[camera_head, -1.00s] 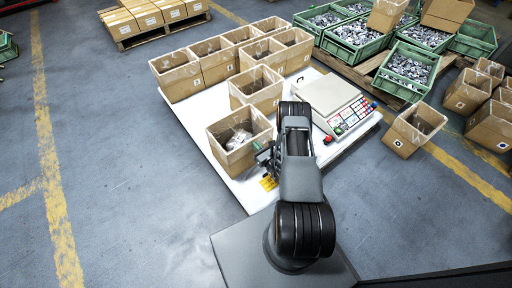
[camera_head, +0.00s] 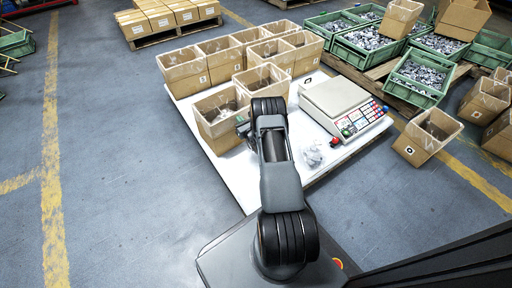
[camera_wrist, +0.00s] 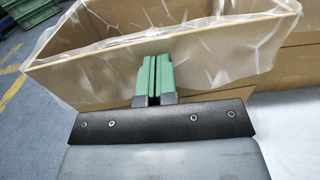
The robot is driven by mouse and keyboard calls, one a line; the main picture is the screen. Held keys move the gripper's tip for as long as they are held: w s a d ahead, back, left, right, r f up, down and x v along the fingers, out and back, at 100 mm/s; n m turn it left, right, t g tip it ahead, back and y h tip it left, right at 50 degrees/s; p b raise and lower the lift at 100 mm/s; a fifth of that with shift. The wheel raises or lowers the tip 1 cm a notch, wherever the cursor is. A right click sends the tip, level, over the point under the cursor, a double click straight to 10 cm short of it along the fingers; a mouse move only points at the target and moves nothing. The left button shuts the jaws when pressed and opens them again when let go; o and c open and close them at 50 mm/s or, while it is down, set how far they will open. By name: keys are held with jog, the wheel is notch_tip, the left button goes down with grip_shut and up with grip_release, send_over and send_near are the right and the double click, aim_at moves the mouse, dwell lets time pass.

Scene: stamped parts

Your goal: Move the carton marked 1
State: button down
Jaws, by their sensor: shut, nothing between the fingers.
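I cannot read a 1 on any carton. An open brown carton with a clear liner (camera_head: 222,136) stands upright at the left edge of the white table (camera_head: 235,177), just beyond my gripper. Its inside shows only partly. My gripper (camera_head: 243,128) is mostly hidden behind my arm in the head view. In the wrist view its green fingers (camera_wrist: 152,76) are closed together and empty. They overlap the near wall of a lined carton (camera_wrist: 100,84), their tips near its rim. I cannot tell whether they touch it.
Another carton (camera_head: 262,97) stands close behind, with several more (camera_head: 185,78) at the back. A scale (camera_head: 338,103) and a clear lumpy bag (camera_head: 312,156) are to the right on the table. A tilted carton (camera_head: 412,151) lies right of it.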

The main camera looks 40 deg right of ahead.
jog(key=w+b, duration=0.2)
jog(key=w, duration=0.6)
jog(key=shift+w, duration=0.2)
jog(key=shift+s, duration=0.1)
